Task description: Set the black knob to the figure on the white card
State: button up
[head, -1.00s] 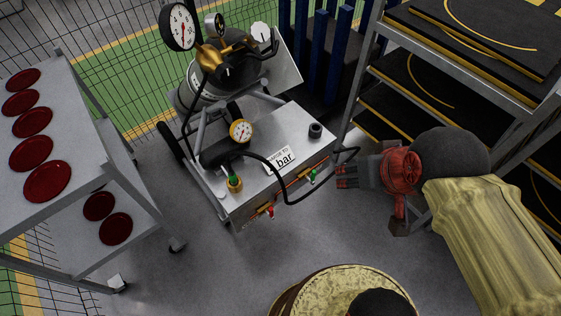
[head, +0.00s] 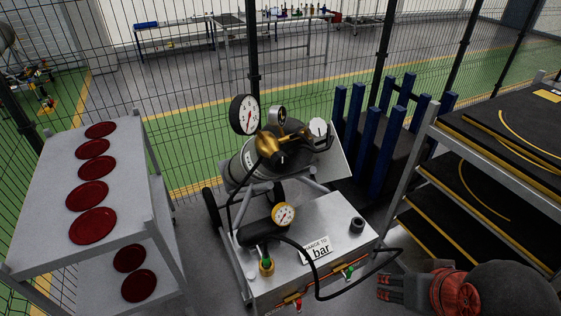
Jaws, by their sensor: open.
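A silver cart box (head: 290,275) stands in the lower middle of the head view. A small black knob (head: 357,224) sits on its top near the right back corner. A white card (head: 317,250) on the top reads "CHARGE TO" and "bar"; a black hose crosses in front of it and I cannot read the figure. A yellow-rimmed gauge (head: 284,215) stands behind the card. My gripper (head: 381,289) is at the lower right, open and empty, apart from the box and pointing left towards it.
A brass regulator (head: 270,148) with a large white gauge (head: 245,115) tops a cylinder on the cart. The black hose (head: 318,285) loops over the box front. A grey shelf (head: 130,195) with red discs stands left, a dark rack (head: 470,190) right, blue posts (head: 380,145) behind.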

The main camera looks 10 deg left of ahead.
aim_at(279, 160)
jog(key=l+u, duration=0.15)
jog(key=u, duration=0.25)
jog(key=l+u, duration=0.1)
jog(key=u, duration=0.35)
jog(key=k+l+u, duration=0.1)
jog(key=u, duration=0.3)
jog(key=l+u, duration=0.15)
jog(key=u, duration=0.25)
